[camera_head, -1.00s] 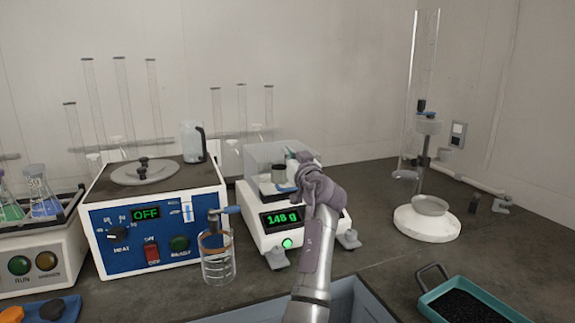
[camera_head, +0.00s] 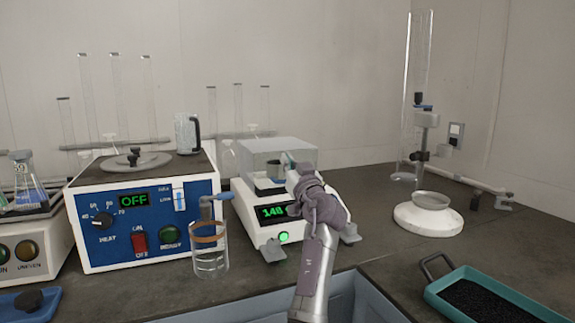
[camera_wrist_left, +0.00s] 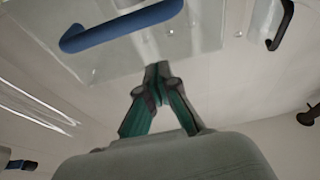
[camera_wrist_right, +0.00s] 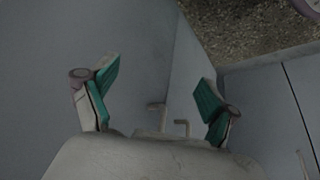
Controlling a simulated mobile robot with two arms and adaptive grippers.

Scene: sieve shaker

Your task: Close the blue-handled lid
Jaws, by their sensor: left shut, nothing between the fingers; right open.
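The blue-handled lid is a clear panel on the balance's draft shield (camera_head: 262,150). In the left wrist view the panel (camera_wrist_left: 190,45) shows close by, with its curved blue handle (camera_wrist_left: 120,27) just above and left of my fingertips. My left gripper (camera_head: 290,172) is at the front right of the shield; it also shows in the left wrist view (camera_wrist_left: 157,72), shut with nothing between the fingers. I cannot tell whether it touches the panel. The arm and gripper hide part of the shield and the display. My right gripper (camera_wrist_right: 157,85) is open and empty above grey surfaces.
The balance (camera_head: 258,232) stands mid-bench. Left of it are a beaker (camera_head: 211,262) and a blue-fronted heater (camera_head: 110,245) reading OFF. A white-based stand (camera_head: 428,222) and a teal tray (camera_head: 440,292) of dark grains are at right. Bare bench lies between balance and stand.

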